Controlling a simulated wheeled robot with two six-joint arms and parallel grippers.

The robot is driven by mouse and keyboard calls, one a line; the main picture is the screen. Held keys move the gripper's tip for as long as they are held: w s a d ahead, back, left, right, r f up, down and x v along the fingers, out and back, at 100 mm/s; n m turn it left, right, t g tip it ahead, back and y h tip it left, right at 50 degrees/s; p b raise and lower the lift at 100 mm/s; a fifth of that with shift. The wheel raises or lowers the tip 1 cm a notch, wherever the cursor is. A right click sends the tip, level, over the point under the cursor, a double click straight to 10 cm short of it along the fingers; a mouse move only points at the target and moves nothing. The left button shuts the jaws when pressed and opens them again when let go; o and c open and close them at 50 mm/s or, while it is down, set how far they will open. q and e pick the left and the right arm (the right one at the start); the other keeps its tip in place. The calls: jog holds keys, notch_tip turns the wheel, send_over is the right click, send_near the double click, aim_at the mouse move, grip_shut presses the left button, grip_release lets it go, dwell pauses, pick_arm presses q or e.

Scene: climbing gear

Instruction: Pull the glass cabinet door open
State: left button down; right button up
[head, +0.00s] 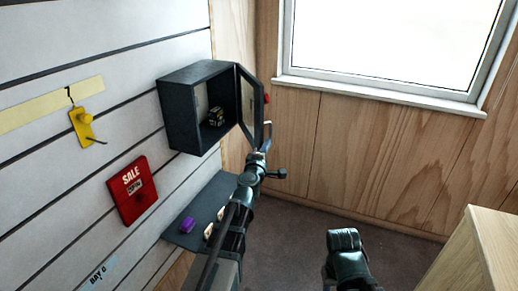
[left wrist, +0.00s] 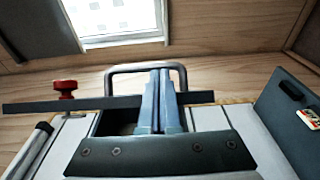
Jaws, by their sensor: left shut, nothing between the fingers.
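The dark cabinet (head: 170,108) is fixed to the slatted wall. Its glass door (head: 250,105) stands open, swung out from the cabinet's right side, with a red knob (head: 267,99) on its outer face. My left gripper (head: 266,140) is at the lower outer end of the door, with its fingers shut and empty. In the left wrist view the shut fingers (left wrist: 160,100) cross a dark bar (left wrist: 60,106), likely the door frame; contact is unclear. The red knob (left wrist: 66,88) is to their left. A grey metal loop (left wrist: 125,69) shows around the fingers. My right gripper's fingers are not visible.
A small dark box (head: 215,117) is inside the cabinet. Below is a dark shelf (head: 180,238) with a purple item (head: 187,225). Open floor (head: 400,250) lies right, beside a wooden counter (head: 490,240).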

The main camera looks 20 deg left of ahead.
aim_at(258, 145)
pick_arm(q)
jog(key=shift+s+a+m+h, duration=0.4)
jog(key=shift+s+a, duration=0.85)
jog(key=shift+a, duration=0.15)
jog(key=s+h, duration=0.1)
jog(key=m+p, duration=0.1)
jog(key=s+r+m+h, duration=0.1)
jog(key=shift+s+a+r+h, duration=0.1)
jog(key=shift+s+a+h, duration=0.15)
jog(key=shift+s+h, duration=0.1)
jog(key=s+a+r+h+p, duration=0.2)
jog(key=s+a+r+p, duration=0.2)
jog(key=s+a, duration=0.65)
jog(key=w+d+m, duration=0.1)
jog(key=w+d, duration=0.5)
jog(key=w, duration=0.4)
jog(key=shift+w+d+g, duration=0.25)
jog(key=shift+w+g, duration=0.05)
jog(key=shift+w, duration=0.1)
jog(key=shift+d, duration=0.1)
